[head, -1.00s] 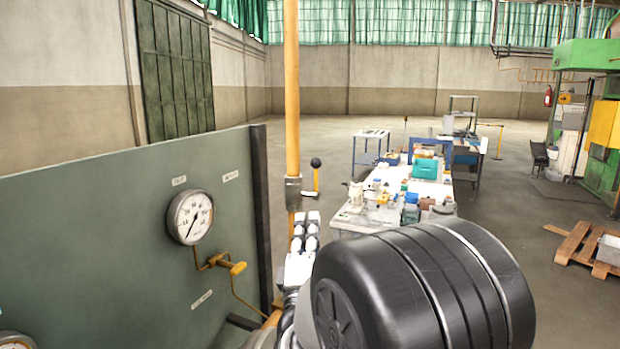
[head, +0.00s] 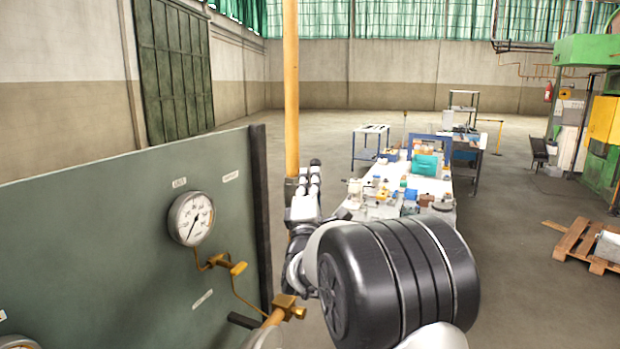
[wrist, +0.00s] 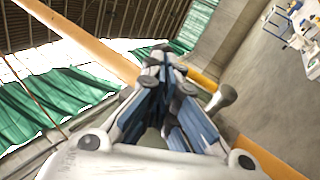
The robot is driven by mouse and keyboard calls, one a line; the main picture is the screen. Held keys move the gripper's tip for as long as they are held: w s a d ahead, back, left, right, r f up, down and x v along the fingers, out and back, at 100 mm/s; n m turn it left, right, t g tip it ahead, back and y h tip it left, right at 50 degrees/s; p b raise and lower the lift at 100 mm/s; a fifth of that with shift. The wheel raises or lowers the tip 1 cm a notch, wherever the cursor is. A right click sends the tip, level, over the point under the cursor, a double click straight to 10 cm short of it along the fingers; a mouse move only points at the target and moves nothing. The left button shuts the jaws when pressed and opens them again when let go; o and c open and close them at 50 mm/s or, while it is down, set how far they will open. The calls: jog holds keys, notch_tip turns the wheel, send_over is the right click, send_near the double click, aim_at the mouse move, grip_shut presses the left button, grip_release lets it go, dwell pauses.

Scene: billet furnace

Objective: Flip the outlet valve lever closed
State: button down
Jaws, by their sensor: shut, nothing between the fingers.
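A lever with a dark ball knob (head: 315,162) is at the collar of the upright yellow pipe (head: 291,90). Its stem is mostly hidden behind my gripper. My gripper (head: 309,178) is shut and empty, with its fingertips just below the knob in the head view. In the wrist view the fingers of my gripper (wrist: 165,62) are together, and the knob (wrist: 223,97) shows to their right. The pipe (wrist: 85,42) runs diagonally at the upper left there. I cannot tell whether the fingers touch the lever.
A green panel (head: 100,225) with a round gauge (head: 191,218) stands at the left. A brass valve (head: 288,308) with a black handle (head: 243,320) is low beside it. A cluttered bench (head: 380,208) stands beyond my arm. A wooden pallet (head: 580,245) lies at the right.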

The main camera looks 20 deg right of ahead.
dwell(0.4)
jog(key=shift+w+d+r+g+p, duration=0.15)
jog(key=shift+g+p, duration=0.15)
jog(key=shift+p, duration=0.35)
